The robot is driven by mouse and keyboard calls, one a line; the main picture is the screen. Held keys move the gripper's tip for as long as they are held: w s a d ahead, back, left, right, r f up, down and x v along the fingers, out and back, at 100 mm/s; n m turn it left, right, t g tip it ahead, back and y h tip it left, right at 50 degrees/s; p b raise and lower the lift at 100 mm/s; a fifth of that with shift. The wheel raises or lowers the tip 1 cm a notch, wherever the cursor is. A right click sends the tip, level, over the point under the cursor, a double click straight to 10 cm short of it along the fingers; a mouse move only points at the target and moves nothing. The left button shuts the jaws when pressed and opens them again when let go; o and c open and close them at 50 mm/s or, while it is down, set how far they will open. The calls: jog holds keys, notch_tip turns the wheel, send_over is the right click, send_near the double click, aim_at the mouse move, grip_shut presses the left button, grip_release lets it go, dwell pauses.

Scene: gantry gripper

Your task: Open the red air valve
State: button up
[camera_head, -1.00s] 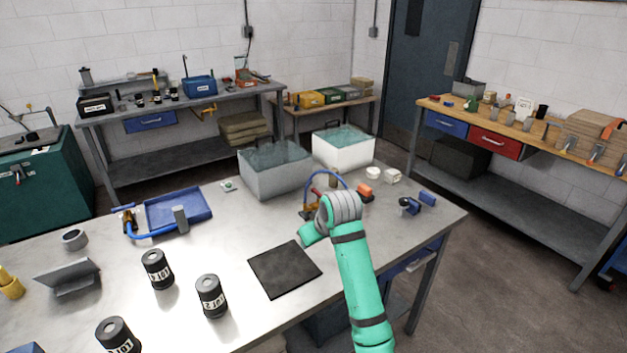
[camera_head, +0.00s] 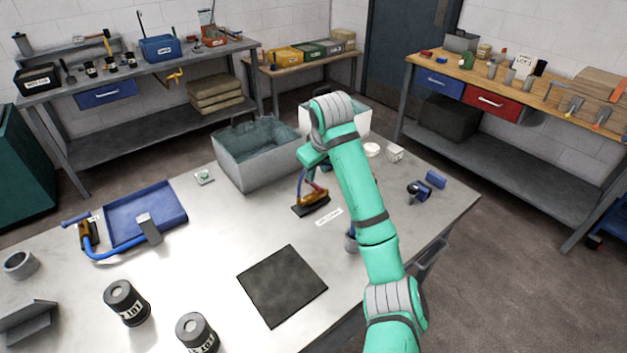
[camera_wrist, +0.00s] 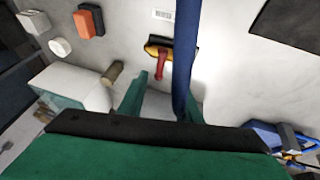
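The red air valve shows in the head view as a red lever (camera_head: 318,190) on a brass-coloured body over a dark base (camera_head: 311,205), partly behind my arm. In the wrist view the red lever (camera_wrist: 162,63) sticks out from a yellow body on a dark base (camera_wrist: 172,47). The lever lies ahead of the fingers, and I see no contact. In the head view the gripper is mostly hidden behind my wrist.
A grey tub (camera_head: 255,165) and a white tub (camera_wrist: 70,92) stand close to the valve. A brown cylinder (camera_wrist: 112,73) and an orange block (camera_wrist: 90,19) are nearby. A black mat (camera_head: 283,286) lies in front.

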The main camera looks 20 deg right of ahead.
aim_at(314, 184)
jog(key=x, duration=0.8)
jog(key=shift+f, duration=0.15)
jog(key=shift+c, duration=0.7)
grip_shut()
